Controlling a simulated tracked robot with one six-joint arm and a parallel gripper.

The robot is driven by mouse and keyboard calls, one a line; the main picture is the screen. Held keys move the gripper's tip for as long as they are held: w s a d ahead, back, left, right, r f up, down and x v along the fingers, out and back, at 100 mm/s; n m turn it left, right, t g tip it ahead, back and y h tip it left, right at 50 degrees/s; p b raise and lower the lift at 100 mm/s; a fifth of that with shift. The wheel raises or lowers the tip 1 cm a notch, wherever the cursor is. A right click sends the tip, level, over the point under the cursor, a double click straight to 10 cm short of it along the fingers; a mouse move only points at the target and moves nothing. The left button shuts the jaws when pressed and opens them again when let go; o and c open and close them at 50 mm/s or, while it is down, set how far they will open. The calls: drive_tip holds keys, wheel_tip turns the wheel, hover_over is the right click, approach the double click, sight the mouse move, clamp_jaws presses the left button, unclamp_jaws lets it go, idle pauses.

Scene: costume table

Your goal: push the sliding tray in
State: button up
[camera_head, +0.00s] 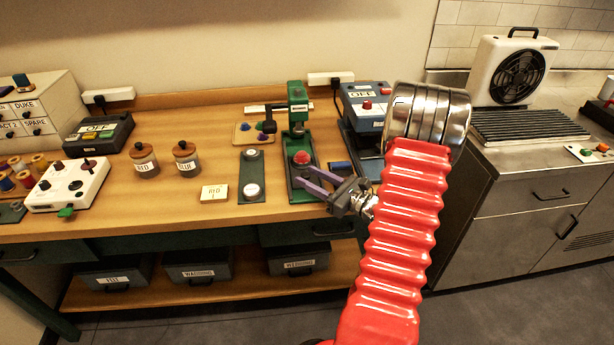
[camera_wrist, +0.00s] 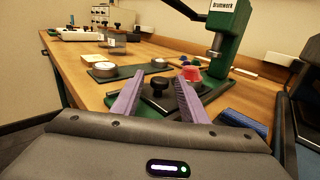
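A green press (camera_head: 298,93) stands on the wooden worktop, its upper arm also in the wrist view (camera_wrist: 228,22). A dark sliding tray (camera_wrist: 174,98) sits out in front of the press column on its green base. The tray carries a red round piece (camera_head: 302,157), also in the wrist view (camera_wrist: 190,73), and has a black knob (camera_wrist: 158,84) at its near end. My gripper (camera_head: 303,176) is open, its purple fingers reaching over the tray's near end. In the wrist view the knob shows between the fingers; I cannot tell whether they touch it.
A green plate with two round pads (camera_head: 252,175) lies left of the press. A blue box with a red button (camera_head: 366,106) stands to the right, with a small blue block (camera_head: 342,168) beside the press base. Labelled jars (camera_head: 186,158) stand further left.

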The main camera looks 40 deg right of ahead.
drive_tip(key=s+d, duration=0.2)
drive_tip(key=s, duration=0.9)
drive_tip(key=shift+s, duration=0.35)
drive_tip(key=w+a+r+n+g+y, duration=0.15)
drive_tip(key=a+n+g, duration=0.3)
drive_tip(key=a, duration=0.45)
drive_tip(key=a+r+n+g+y, duration=0.3)
drive_tip(key=a+n, duration=0.3)
drive_tip(key=a, duration=0.3)
drive_tip(key=w+a+r+n+g+y, duration=0.15)
drive_tip(key=a+n+g, duration=0.3)
drive_tip(key=a, duration=0.45)
drive_tip(key=s+a+r+n+g+h, duration=0.3)
drive_tip(key=s+a+n+g+h, duration=0.1)
drive_tip(key=s+a+n, duration=0.4)
wheel_tip(320, 180, up, 7)
drive_tip(key=s+a+n+t+h, duration=0.1)
drive_tip(key=n+t+h, duration=0.3)
drive_tip(key=n, duration=0.6)
drive_tip(key=shift+s+a+f+n+h, duration=0.2)
drive_tip(key=shift+s+n+h, duration=0.15)
drive_tip(key=shift+h, duration=0.35)
drive_tip(key=shift+c, duration=1.1)
